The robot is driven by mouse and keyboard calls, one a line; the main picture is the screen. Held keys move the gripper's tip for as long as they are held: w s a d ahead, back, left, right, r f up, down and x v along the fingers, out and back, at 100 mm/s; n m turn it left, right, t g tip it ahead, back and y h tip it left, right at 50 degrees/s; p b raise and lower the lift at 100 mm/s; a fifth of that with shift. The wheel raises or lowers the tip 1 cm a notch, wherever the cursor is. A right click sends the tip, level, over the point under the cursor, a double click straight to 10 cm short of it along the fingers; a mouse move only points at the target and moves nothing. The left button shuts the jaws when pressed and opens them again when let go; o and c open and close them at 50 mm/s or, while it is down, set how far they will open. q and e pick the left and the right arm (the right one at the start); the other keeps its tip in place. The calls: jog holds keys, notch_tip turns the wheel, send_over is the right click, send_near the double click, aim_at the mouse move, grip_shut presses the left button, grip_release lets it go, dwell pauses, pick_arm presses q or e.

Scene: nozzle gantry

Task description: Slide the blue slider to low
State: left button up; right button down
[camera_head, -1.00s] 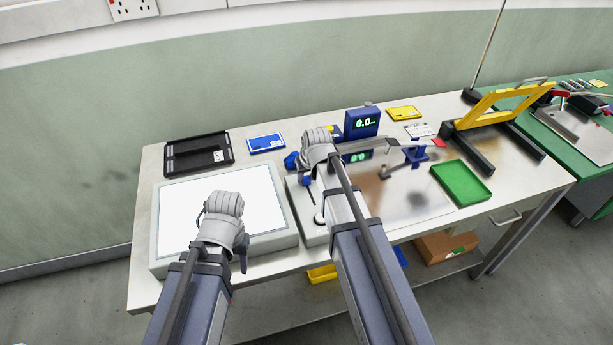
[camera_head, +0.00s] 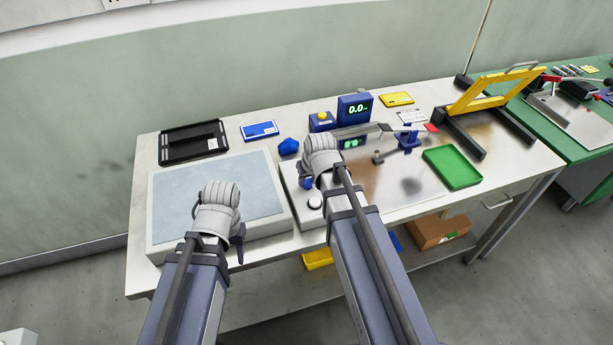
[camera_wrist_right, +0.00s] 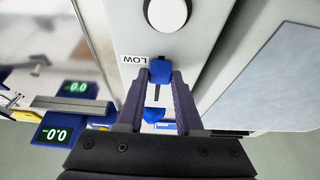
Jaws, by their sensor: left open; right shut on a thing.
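The blue slider knob (camera_wrist_right: 160,72) is in the right wrist view, between the fingertips of my right gripper (camera_wrist_right: 160,78), which is shut on it. The knob sits beside the white LOW label (camera_wrist_right: 133,60), near one end of its dark slot (camera_wrist_right: 157,94); most of the slot runs from the knob towards the gripper's palm. In the head view my right gripper (camera_head: 307,184) is over the grey control panel (camera_head: 312,228), and the wrist hides most of the slider. My left gripper (camera_head: 238,246) is open and empty over the light pad's front right part; its fingers are mostly hidden.
A round dial (camera_head: 315,203) is close to the slider on the panel. The light pad (camera_head: 170,247) stands left. A green tray (camera_head: 452,168) lies right.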

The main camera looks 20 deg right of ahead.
jog(key=c, duration=0.6)
grip_release()
jog(key=shift+s, duration=0.2)
jog(key=shift+o, duration=0.2)
jog(key=shift+r, duration=0.15)
jog(key=p+v, duration=0.7)
jog(key=shift+r, duration=0.25)
jog(key=shift+s, duration=0.15)
jog(key=s+a+f+n+g+h, duration=0.1)
jog(key=s+a+g, duration=0.4)
jog(key=s+a, duration=0.8)
jog(key=shift+s+a+f+n+h, duration=0.25)
jog(key=shift+s+f+n, duration=0.35)
jog(key=shift+n, duration=0.6)
